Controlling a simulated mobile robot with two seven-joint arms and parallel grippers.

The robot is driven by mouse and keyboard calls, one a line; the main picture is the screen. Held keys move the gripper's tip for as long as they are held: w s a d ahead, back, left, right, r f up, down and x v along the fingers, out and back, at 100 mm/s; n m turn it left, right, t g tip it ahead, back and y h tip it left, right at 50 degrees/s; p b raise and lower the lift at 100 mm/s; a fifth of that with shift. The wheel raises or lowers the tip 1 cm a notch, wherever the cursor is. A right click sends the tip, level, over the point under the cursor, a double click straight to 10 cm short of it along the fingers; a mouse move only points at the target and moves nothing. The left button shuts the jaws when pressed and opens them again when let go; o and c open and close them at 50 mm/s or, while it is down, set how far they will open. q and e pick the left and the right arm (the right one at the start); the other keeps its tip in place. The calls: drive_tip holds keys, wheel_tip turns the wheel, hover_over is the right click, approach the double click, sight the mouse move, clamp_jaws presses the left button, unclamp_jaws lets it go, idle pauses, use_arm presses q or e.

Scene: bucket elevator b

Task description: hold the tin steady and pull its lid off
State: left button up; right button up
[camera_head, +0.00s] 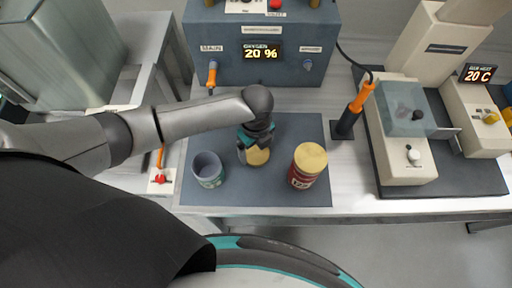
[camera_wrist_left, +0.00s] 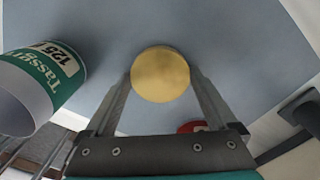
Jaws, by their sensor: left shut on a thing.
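My left gripper (camera_head: 256,142) is over the middle of the dark mat, pointing down. It is shut on a round gold lid (camera_head: 258,157). In the left wrist view the lid (camera_wrist_left: 160,74) sits between the two fingertips (camera_wrist_left: 160,82), face toward the camera. I cannot tell whether anything is under it. An open tin (camera_head: 208,169) with a green label stands upright to the left, apart from the gripper; it also shows in the left wrist view (camera_wrist_left: 42,85). A red tin (camera_head: 306,168) with a gold lid on stands to the right. My right gripper is out of view.
The tins stand on a dark mat (camera_head: 270,196) on a pale bench. A blue-grey box with a 20 % display (camera_head: 262,52) is behind. An orange-handled tool (camera_head: 356,102) and a beige machine (camera_head: 405,150) are to the right. A small red button (camera_head: 160,180) is at left.

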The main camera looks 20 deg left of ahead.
sight(256, 152)
use_arm(q)
drive_tip(key=o, duration=1.2)
drive_tip(key=shift+f, duration=0.15)
wheel_tip(256, 152, up, 12)
drive_tip(key=p, duration=0.2)
drive_tip(key=shift+r, duration=0.2)
